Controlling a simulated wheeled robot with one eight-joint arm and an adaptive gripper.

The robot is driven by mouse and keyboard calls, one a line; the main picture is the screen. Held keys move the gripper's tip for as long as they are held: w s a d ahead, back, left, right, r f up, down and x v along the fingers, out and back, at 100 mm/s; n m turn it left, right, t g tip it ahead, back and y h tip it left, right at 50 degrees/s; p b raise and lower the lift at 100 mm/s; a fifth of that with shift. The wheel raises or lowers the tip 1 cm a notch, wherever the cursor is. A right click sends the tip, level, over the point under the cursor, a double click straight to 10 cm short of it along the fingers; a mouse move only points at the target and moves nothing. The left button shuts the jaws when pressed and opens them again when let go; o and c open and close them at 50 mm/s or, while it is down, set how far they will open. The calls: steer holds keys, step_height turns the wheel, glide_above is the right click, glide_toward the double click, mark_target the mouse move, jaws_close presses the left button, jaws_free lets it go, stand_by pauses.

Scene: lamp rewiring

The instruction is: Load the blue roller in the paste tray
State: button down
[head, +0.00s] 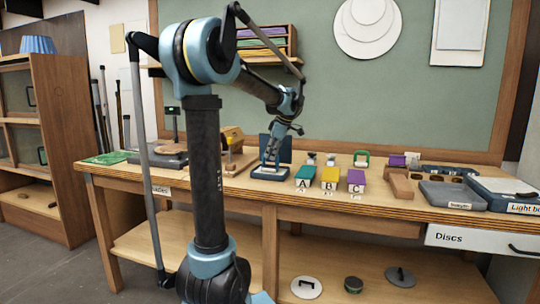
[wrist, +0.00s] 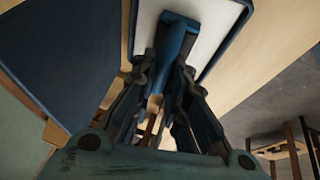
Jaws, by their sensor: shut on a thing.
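The blue roller (wrist: 177,42) shows between my fingers in the wrist view, with its blue end over the white surface of the paste tray (wrist: 238,32). I cannot tell whether the roller touches the white surface. A tan part (wrist: 155,103), perhaps its handle, lies between the fingers. My gripper (wrist: 165,75) is shut on the roller. In the head view my gripper (head: 270,158) points down over the blue-rimmed paste tray (head: 268,175) on the bench; the roller is too small there to make out clearly.
Blocks marked A (head: 304,178), B (head: 329,178) and C (head: 356,181) stand right of the tray. A wooden block (head: 400,187) and a grey pad (head: 452,194) lie farther right. A dark blue panel (wrist: 70,60) stands beside the tray. My arm hides part of the bench.

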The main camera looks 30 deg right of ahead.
stand_by(0.4)
steer(key=shift+r, duration=3.45)
